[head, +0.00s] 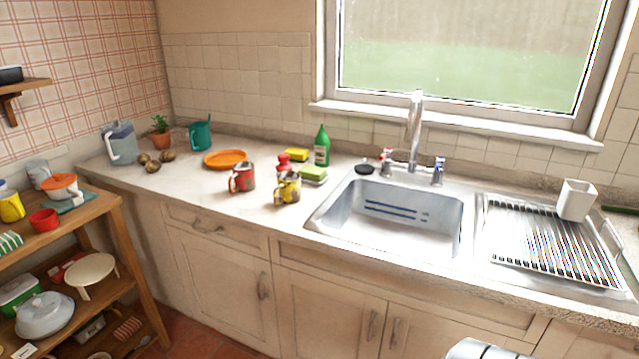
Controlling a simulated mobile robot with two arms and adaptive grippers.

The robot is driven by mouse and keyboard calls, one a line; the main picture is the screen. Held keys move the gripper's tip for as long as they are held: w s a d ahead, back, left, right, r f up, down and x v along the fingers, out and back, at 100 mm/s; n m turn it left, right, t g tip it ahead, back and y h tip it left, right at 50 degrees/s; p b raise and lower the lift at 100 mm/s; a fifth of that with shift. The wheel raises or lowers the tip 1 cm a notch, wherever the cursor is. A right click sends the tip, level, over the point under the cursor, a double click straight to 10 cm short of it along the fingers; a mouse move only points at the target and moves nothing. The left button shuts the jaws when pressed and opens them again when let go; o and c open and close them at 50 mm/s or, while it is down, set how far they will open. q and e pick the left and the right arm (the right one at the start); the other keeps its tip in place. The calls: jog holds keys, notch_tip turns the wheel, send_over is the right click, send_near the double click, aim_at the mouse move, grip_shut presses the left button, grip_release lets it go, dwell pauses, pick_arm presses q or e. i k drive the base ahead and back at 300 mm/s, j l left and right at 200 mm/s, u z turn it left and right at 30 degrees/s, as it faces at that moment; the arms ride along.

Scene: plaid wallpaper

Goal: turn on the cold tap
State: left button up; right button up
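The cold tap (438,171), with a blue marking, stands upright behind the sink on the right of the tall chrome spout (414,130). The hot tap (386,161), with red marking, stands on the left of the spout. No water stream shows from the spout. The steel sink basin (345,213) lies in front of them, with blue slot-like marks on its far wall. Neither of my grippers is in view. Only a pale rounded part, seemingly of my own body, shows at the bottom edge, well in front of the taps.
A dish rack (535,240) and white cup (576,200) are right of the sink. A black plug (364,169) lies near the hot tap. The space above the basin is clear.

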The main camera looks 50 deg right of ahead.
aim_at(441, 161)
jog(key=z, duration=1.25)
